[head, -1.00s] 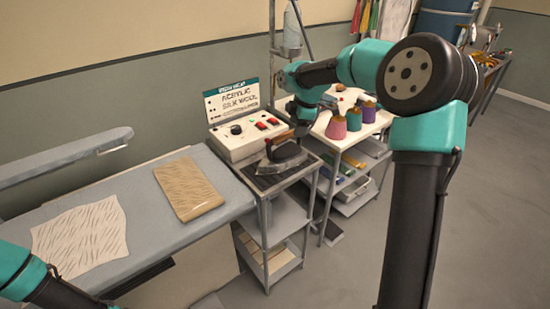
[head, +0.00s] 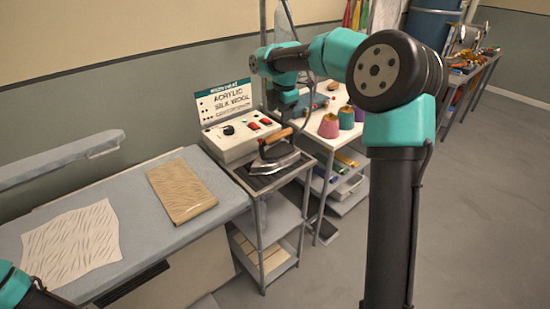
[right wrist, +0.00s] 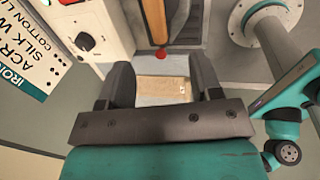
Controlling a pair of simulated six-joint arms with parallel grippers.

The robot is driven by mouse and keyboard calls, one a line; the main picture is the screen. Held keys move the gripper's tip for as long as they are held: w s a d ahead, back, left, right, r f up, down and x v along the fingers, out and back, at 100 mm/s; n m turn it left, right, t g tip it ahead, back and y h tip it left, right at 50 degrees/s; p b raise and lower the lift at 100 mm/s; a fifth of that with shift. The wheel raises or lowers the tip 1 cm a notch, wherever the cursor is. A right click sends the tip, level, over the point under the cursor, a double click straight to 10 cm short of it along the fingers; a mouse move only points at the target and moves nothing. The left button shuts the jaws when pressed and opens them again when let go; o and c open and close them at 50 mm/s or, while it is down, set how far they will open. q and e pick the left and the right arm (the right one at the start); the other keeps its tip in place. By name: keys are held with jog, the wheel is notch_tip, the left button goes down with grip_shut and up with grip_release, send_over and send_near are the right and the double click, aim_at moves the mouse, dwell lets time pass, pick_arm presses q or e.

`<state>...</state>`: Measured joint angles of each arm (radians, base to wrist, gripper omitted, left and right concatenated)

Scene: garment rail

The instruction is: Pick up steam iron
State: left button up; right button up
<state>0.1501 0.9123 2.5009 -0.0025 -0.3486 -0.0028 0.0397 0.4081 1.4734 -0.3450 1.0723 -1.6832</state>
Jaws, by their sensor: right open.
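The steam iron (head: 277,160) has a dark metal body and a brown wooden handle. It rests on the dark pad on top of the small metal cart, in front of the control box. My right gripper (head: 287,113) hangs just above and behind the iron's handle, apart from it as far as I can tell. In the right wrist view my right gripper (right wrist: 162,80) is open and empty, with the brown handle (right wrist: 155,20) just beyond the fingertips. Of my left arm, only a part shows at the lower left; its gripper is outside the frame.
The control box (head: 238,138) with its sign stands behind the iron. A white cart (head: 325,138) with thread cones stands close on the right. The pressing table (head: 140,238) on the left bears a folded cloth (head: 181,190) and a flat cloth (head: 70,247).

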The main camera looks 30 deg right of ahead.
aim_at(274, 141)
jog(key=f, duration=0.3)
jog(key=w+f, duration=0.1)
jog(key=f, duration=0.5)
jog(key=shift+w+a, duration=0.15)
jog(key=shift+w, duration=0.25)
jog(key=shift+f, duration=0.1)
jog(key=shift+w+f, duration=0.1)
jog(key=shift+w+f, duration=0.25)
jog(key=shift+f, duration=0.55)
jog(key=shift+w+f, duration=0.25)
jog(key=shift+f, duration=0.5)
jog(key=shift+w+f, duration=0.25)
jog(key=shift+f, duration=0.55)
jog(key=shift+c, duration=0.4)
grip_shut()
jog(key=shift+r, duration=0.1)
